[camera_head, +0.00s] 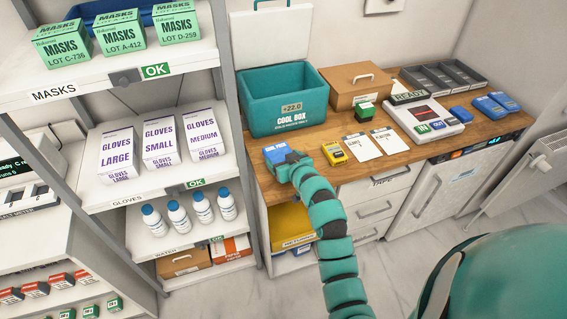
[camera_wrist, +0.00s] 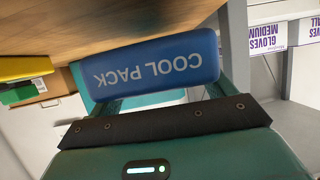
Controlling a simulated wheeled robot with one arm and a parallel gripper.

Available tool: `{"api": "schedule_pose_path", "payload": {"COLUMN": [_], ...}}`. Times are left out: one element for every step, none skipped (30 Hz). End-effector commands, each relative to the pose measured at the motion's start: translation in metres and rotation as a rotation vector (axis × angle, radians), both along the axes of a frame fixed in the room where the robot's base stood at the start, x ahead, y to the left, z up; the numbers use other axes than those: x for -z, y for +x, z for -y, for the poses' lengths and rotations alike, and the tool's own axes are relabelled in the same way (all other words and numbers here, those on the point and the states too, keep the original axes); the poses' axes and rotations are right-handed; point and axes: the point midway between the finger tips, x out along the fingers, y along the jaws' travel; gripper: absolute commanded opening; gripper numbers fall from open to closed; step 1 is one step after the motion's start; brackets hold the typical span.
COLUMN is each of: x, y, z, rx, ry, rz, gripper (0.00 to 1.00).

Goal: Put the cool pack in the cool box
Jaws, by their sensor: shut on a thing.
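The cool pack (camera_wrist: 152,68) is a blue block with white lettering, filling the middle of the wrist view. It also shows in the head view (camera_head: 275,153) at the left front of the wooden counter. My gripper (camera_head: 291,165) is shut on it; in the wrist view the dark jaw bar (camera_wrist: 165,120) is close to the pack. I cannot tell whether the pack touches the counter. The cool box (camera_head: 283,101) is a teal open-topped box labelled COOL BOX, with a +22.0 display, standing behind the pack. Its lid is raised; its inside looks empty where visible.
The wooden counter (camera_head: 400,160) also holds a brown box (camera_head: 350,88), a yellow device (camera_head: 334,153), white cards (camera_head: 362,148), and a READY device (camera_head: 425,118). A shelf rack with glove boxes (camera_head: 159,146) stands at the left. Blue packs (camera_head: 487,107) lie at the right.

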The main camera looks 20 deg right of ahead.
Motion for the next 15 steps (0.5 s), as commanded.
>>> {"api": "schedule_pose_path", "payload": {"x": [0.002, 0.005, 0.010, 0.015, 0.019, 0.026, 0.028, 0.029, 0.029, 0.028, 0.028, 0.027, 0.027, 0.027, 0.028], "y": [0.003, 0.003, 0.003, 0.003, 0.003, 0.003, 0.003, 0.003, 0.003, 0.003, 0.003, 0.003, 0.003, 0.003, 0.003], "z": [-0.001, -0.002, -0.001, -0.002, -0.002, -0.002, -0.002, -0.001, -0.001, -0.001, -0.001, -0.001, -0.001, -0.001, -0.001], "rx": [-0.001, -0.001, -0.001, -0.001, -0.001, -0.001, -0.001, 0.000, 0.000, 0.000, 0.000, 0.000, 0.000, 0.000, 0.000], "ry": [0.000, 0.000, 0.000, -0.001, -0.001, 0.000, 0.000, 0.000, 0.000, 0.000, 0.000, 0.001, 0.001, 0.000, 0.000], "rz": [-0.002, -0.002, 0.001, 0.000, -0.002, -0.001, 0.000, 0.002, 0.003, 0.004, 0.004, 0.005, 0.005, 0.005, 0.004], "gripper": [0.46, 0.46, 0.46, 0.46, 0.46, 0.46, 0.46, 0.46, 0.46, 0.46, 0.46, 0.46, 0.46, 0.46, 0.46]}}
